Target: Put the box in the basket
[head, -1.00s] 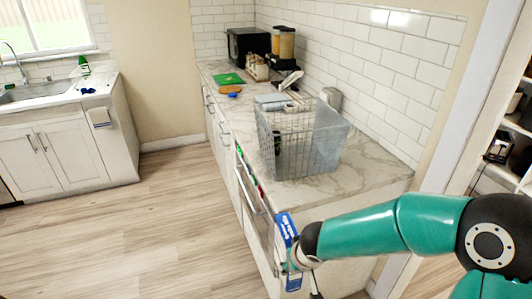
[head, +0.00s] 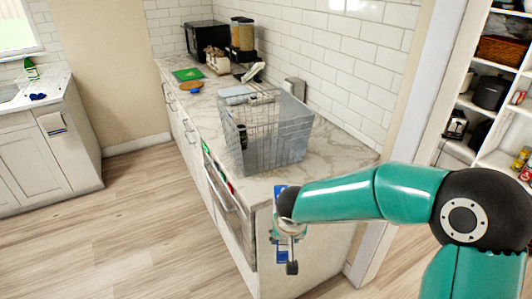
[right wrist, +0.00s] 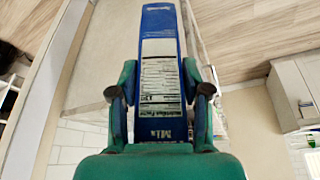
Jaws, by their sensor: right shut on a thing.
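A blue box with a white label panel (right wrist: 160,75) is held upright between the two fingers of my right gripper (right wrist: 160,100) in the right wrist view. In the head view the box (head: 281,192) is mostly hidden behind my right arm, and the gripper (head: 288,232) is in front of the counter's near end, low beside it. The grey wire basket (head: 248,133) stands on the marble counter, beyond and above the gripper. It has a dark item inside near its left side. My left gripper is not in view.
The counter (head: 330,150) runs back along a tiled wall, with a microwave (head: 207,38), dispensers (head: 242,35) and a green board (head: 187,74) at its far part. Open floor (head: 120,225) lies left. Pantry shelves (head: 470,110) stand right behind a doorway.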

